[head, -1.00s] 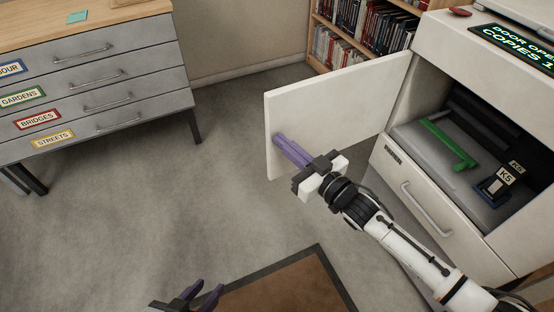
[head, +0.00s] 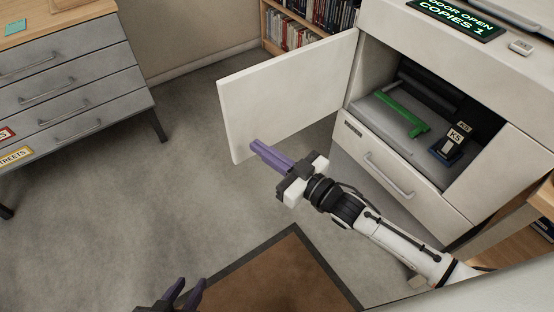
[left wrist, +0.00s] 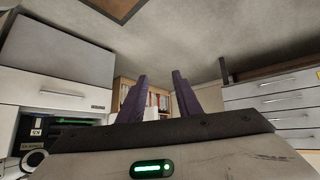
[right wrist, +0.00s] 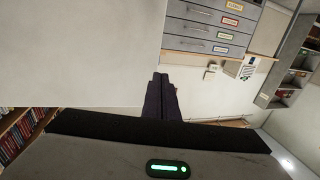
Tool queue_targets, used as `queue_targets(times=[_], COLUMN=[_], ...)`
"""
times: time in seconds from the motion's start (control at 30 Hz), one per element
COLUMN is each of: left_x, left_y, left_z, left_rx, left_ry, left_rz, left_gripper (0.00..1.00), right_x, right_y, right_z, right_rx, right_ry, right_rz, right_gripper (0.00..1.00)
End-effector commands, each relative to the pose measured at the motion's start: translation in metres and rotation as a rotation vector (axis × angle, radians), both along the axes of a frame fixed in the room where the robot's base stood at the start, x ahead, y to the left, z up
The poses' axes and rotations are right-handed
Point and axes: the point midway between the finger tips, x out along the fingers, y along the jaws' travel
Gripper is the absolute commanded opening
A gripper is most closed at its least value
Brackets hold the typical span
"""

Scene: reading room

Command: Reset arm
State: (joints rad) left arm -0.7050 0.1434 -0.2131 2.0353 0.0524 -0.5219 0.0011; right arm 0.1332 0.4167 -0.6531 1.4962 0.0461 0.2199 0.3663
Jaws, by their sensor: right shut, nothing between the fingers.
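My right gripper (head: 256,148) is shut and empty, its purple fingers pointing left in the head view. Its fingertips overlap the lower edge of the open white copier door (head: 285,95); I cannot tell whether they touch. In the right wrist view the shut fingers (right wrist: 159,80) stand beside a large pale panel (right wrist: 80,50). My left gripper (head: 183,292) shows only its purple fingertips at the bottom of the head view, over the floor. In the left wrist view its fingers (left wrist: 157,85) are spread with nothing between them.
A closed drawer (head: 390,175) lies below. A grey drawer cabinet (head: 70,95) stands left, a bookcase (head: 290,30) behind. Open floor and a brown mat (head: 275,275) lie between.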

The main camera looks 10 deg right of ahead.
Motion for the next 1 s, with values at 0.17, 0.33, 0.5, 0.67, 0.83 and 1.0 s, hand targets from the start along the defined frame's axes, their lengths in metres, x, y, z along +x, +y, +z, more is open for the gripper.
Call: queue_targets(times=[0.17,0.33,0.5,0.67,0.83,1.0], left_x=[0.004,0.004,0.004,0.003,0.002,0.001], left_y=[-0.001,-0.001,-0.001,-0.001,0.0,0.002], left_z=[0.008,0.009,0.008,0.017,0.037,0.048], left_rx=[-0.002,-0.002,-0.001,0.001,0.003,0.006], left_ry=[-0.008,-0.008,-0.005,0.0,0.002,0.002], left_rz=[0.002,0.003,0.003,0.004,0.006,0.011], left_gripper=[0.31,0.31,0.31,0.31,0.31,0.31], right_x=[-0.034,-0.05,-0.055,-0.07,-0.123,-0.194], right_y=[-0.014,-0.022,-0.024,-0.023,-0.04,-0.072], right_z=[0.0,0.0,0.0,-0.008,-0.041,-0.074], right_rx=[0.0,0.001,0.001,-0.012,-0.091,-0.197], right_ry=[0.001,0.0,0.0,0.08,0.33,0.595], right_rz=[0.0,0.0,0.0,-0.056,-0.21,-0.327], right_gripper=[0.0,0.0,0.0,0.0,0.0,0.0])
